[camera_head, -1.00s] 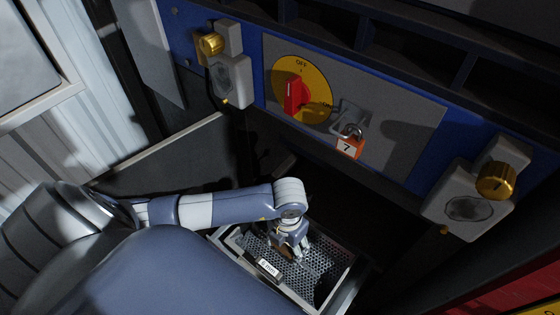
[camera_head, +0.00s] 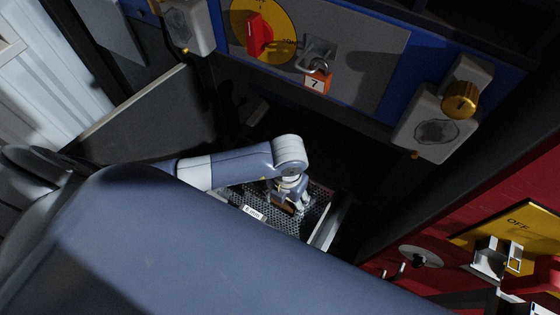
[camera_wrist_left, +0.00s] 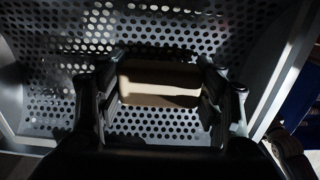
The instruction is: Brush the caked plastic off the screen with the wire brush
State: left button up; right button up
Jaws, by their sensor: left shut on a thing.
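The screen (camera_head: 318,212) is a grey perforated metal sheet in a shallow frame with a white label, low in the middle of the head view. It also fills much of the left wrist view (camera_wrist_left: 45,112). My left gripper (camera_head: 291,199) is over the screen, pointing down and shut on the wire brush. The brush's tan, block-shaped back (camera_wrist_left: 160,88) lies between the two fingers in the wrist view. Its bristles are hidden, so I cannot tell whether they touch the screen. Caked plastic cannot be made out clearly in the shadow. My right gripper is not in view.
Behind the screen is a blue and grey panel with a red-on-yellow rotary switch (camera_head: 260,36) and an orange padlock (camera_head: 317,80) marked 7. A dark open flap (camera_head: 135,118) stands at left. A red cabinet (camera_head: 440,215) is at right. My large arm link covers the foreground.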

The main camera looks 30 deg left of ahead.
aim_at(259, 190)
pick_arm(q)
jog(key=shift+s+d, duration=0.15)
jog(key=shift+d, duration=0.95)
jog(key=shift+s+d, duration=0.1)
jog(key=shift+d, duration=1.5)
jog(key=shift+f, duration=0.15)
jog(key=shift+a, duration=0.1)
jog(key=shift+a+p, duration=0.3)
jog(key=shift+a, duration=0.15)
jog(key=shift+w+a+p, duration=0.2)
jog(key=shift+a+p, duration=0.3)
jog(key=shift+a, duration=2.5)
jog(key=shift+w+a, duration=0.2)
jog(key=shift+a, duration=1.55)
jog(key=shift+w+a, duration=0.1)
jog(key=shift+a, duration=1.6)
